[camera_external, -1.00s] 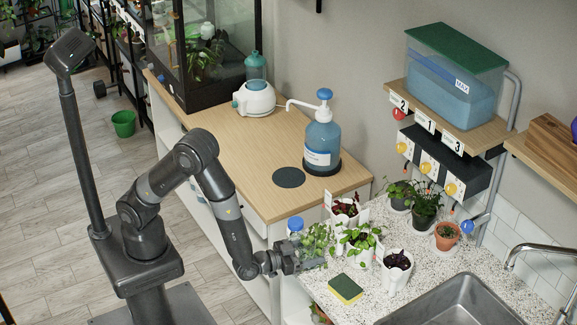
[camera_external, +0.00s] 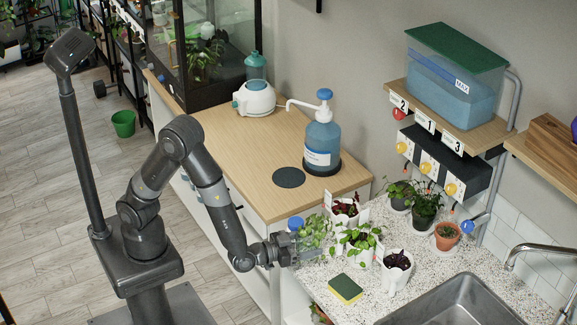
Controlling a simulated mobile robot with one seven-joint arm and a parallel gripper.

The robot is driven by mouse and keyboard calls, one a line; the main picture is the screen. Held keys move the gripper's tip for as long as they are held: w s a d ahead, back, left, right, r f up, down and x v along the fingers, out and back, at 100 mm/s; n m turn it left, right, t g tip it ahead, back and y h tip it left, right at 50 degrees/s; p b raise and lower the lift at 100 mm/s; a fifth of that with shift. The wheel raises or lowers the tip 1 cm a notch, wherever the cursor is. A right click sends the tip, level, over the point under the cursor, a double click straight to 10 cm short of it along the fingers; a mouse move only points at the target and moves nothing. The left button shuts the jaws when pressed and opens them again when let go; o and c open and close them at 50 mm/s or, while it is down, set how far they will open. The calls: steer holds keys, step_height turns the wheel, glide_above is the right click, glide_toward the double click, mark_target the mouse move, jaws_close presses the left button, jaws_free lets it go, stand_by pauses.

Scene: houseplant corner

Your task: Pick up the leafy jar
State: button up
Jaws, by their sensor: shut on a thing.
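The leafy jar (camera_external: 315,231), a bunch of small green leaves, is at the left end of the speckled counter. Its lower part is mostly hidden by my gripper, and its glass is hard to make out. My gripper (camera_external: 297,246) reaches in from the left and is shut on the leafy jar. The jar looks slightly raised, but its bottom is not clear to see.
A blue-capped item (camera_external: 295,223) is close behind my gripper. White pots with a green plant (camera_external: 359,238), a red-leaved plant (camera_external: 344,210) and a dark seedling (camera_external: 396,262) crowd the right side. A sponge (camera_external: 346,288) lies in front, near the sink (camera_external: 455,305).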

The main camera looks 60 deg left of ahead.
steer(key=s+d+r, duration=0.3)
steer(key=s+r, duration=0.3)
steer(key=s, duration=0.3)
steer(key=shift+s, duration=0.3)
steer(key=shift+d+r, duration=0.1)
